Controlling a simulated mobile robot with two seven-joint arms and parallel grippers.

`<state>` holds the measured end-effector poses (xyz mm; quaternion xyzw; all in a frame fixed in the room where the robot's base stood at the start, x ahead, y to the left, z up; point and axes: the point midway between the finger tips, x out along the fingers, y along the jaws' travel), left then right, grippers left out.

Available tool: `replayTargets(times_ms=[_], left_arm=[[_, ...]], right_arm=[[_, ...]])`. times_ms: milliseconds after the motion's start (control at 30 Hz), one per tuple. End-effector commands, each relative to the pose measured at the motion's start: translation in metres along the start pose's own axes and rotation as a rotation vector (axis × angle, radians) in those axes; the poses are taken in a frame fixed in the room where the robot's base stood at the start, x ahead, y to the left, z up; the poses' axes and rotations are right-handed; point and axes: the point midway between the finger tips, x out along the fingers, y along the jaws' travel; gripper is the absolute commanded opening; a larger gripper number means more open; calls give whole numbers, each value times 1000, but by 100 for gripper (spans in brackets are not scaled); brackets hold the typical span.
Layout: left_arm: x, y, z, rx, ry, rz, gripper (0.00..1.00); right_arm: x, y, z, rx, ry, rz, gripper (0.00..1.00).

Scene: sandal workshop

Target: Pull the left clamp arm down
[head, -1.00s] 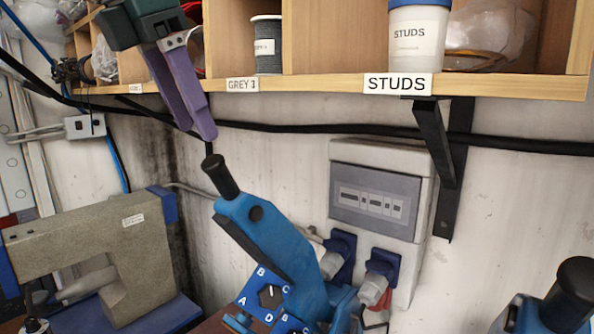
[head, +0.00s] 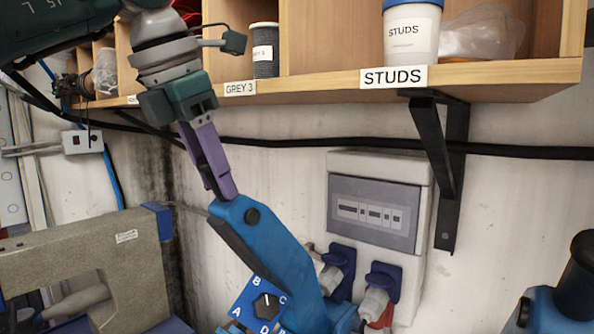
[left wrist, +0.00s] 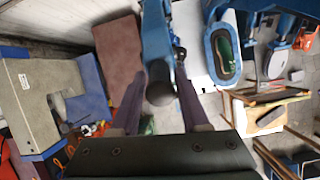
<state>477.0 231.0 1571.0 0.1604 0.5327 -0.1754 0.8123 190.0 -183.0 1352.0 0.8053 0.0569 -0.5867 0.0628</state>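The left clamp arm (head: 268,248) is a blue lever standing raised and tilted up to the left in the head view. Its black knob (left wrist: 160,88) shows in the left wrist view, between the two purple fingers of my left gripper (left wrist: 160,98). In the head view my left gripper (head: 222,188) reaches down over the lever's top end, and its fingers hide the knob. The fingers stand apart on either side of the knob, with a small gap visible; the gripper is open. My right gripper is in neither view.
A second clamp's black knob (head: 580,272) stands at the lower right. A beige sewing machine (head: 90,265) is at the left. A wooden shelf (head: 310,83) with a black bracket (head: 450,180) hangs above. A grey electrical box (head: 375,205) is on the wall behind.

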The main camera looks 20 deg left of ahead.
Motion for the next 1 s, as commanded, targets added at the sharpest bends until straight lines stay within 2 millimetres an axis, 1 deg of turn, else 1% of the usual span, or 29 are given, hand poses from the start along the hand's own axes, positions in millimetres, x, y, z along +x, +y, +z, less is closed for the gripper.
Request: replayTargets(times_ms=[33, 300, 367, 400, 1000], left_arm=[[0, 0, 0, 0, 0, 0, 38], [0, 0, 0, 0, 0, 0, 8], [0, 0, 0, 0, 0, 0, 1], [0, 0, 0, 0, 0, 0, 0], [0, 0, 0, -1, 0, 0, 0]], right_arm=[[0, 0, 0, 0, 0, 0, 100], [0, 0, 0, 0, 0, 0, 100], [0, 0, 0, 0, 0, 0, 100], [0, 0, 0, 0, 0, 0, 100], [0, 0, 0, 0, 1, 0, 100]])
